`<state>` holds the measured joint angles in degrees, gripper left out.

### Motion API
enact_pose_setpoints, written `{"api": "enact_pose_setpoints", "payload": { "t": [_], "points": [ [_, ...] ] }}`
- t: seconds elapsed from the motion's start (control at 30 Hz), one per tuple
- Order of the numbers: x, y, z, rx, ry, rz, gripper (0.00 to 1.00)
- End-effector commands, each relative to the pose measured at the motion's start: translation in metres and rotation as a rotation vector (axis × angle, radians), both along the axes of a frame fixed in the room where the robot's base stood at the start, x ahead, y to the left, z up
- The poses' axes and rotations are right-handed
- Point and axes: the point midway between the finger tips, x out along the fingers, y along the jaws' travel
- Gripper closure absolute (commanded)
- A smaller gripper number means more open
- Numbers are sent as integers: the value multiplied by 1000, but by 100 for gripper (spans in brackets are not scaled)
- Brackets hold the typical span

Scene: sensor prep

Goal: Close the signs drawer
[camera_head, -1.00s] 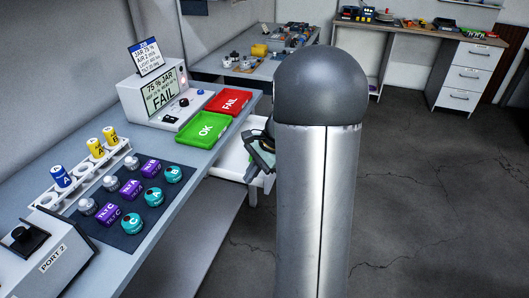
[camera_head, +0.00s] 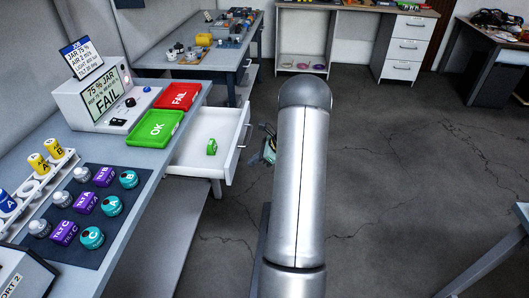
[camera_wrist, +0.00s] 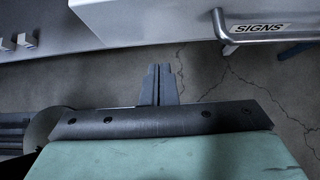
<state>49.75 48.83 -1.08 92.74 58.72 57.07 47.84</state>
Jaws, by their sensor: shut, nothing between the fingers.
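The signs drawer (camera_head: 196,160) is white and stands pulled out from under the bench in the head view. A small green object (camera_head: 212,147) lies inside it. In the wrist view the drawer front (camera_wrist: 185,18) shows at the top, with a metal handle (camera_wrist: 245,40) and a "SIGNS" label (camera_wrist: 259,28). My gripper (camera_wrist: 160,72) is shut and empty, below and left of the handle in the wrist view and apart from it. In the head view my gripper (camera_head: 268,148) is right of the drawer front, partly hidden by my arm.
The bench holds a green OK tray (camera_head: 155,129), a red FAIL tray (camera_head: 178,95), a test box (camera_head: 105,97) and a dark mat (camera_head: 75,233) with jars and sensors. A lower shelf (camera_head: 165,225) is below the drawer. Open floor (camera_head: 390,180) lies to the right.

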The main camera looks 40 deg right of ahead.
Motion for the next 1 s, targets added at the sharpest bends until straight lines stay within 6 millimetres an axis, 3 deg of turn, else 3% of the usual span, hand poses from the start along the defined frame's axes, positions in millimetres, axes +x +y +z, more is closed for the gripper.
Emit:
{"api": "enact_pose_setpoints", "payload": {
  "t": [0.3, 1.0],
  "points": [
    [30, 25, -2, -1, 0, 1, 100],
    [39, 26, -3, 0, -2, -20, 100]
  ]
}}
